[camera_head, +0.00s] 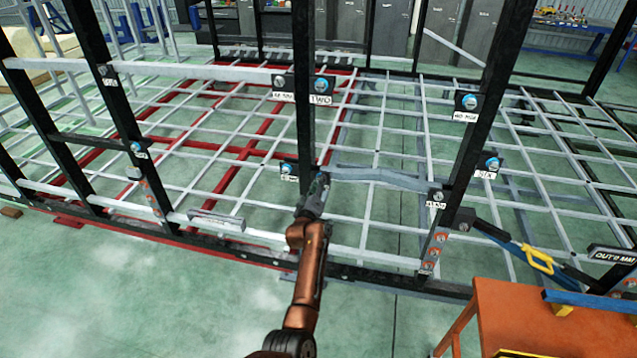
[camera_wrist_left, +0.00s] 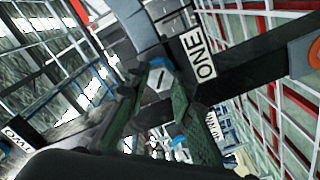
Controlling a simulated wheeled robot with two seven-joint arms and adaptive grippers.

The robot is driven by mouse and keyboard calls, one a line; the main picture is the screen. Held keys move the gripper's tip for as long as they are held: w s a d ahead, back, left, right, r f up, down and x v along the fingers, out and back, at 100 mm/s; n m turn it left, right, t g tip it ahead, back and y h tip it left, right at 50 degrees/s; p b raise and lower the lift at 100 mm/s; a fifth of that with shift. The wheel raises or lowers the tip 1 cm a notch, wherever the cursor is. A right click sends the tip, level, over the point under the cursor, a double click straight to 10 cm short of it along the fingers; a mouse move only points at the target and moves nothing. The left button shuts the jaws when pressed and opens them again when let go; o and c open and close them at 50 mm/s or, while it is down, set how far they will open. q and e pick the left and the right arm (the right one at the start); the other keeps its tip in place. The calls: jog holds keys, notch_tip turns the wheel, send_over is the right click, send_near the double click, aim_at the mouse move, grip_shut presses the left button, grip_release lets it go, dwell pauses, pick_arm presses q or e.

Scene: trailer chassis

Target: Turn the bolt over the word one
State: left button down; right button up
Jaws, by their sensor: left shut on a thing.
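The word ONE is on a white label (camera_wrist_left: 198,55) on the dark frame in the left wrist view. The blue bolt (camera_wrist_left: 158,63) sits beside this label, partly hidden by my fingers. My left gripper (camera_wrist_left: 166,88) has its green-padded fingers on either side of the bolt and is shut on it. In the head view my left gripper (camera_head: 321,181) is at the dark upright post, at the end of the brown arm, and hides the bolt and label there. My right gripper is not in view.
A bolt (camera_head: 286,167) with a label is just left of my gripper; the left wrist view shows a TWO label (camera_wrist_left: 18,135). Dark posts and a grey crossbar (camera_head: 385,178) surround the gripper. An orange table (camera_head: 510,310) stands at lower right. The floor at lower left is clear.

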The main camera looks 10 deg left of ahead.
pick_arm(q)
jog(key=shift+d+r, duration=0.1)
jog(key=shift+r, duration=0.15)
jog(key=c, duration=2.1)
grip_release()
jog(key=shift+w, duration=0.1)
jog(key=o, duration=0.4)
jog(key=shift+f, duration=0.2)
notch_tip(320, 180, up, 10)
jog(key=shift+r, duration=0.1)
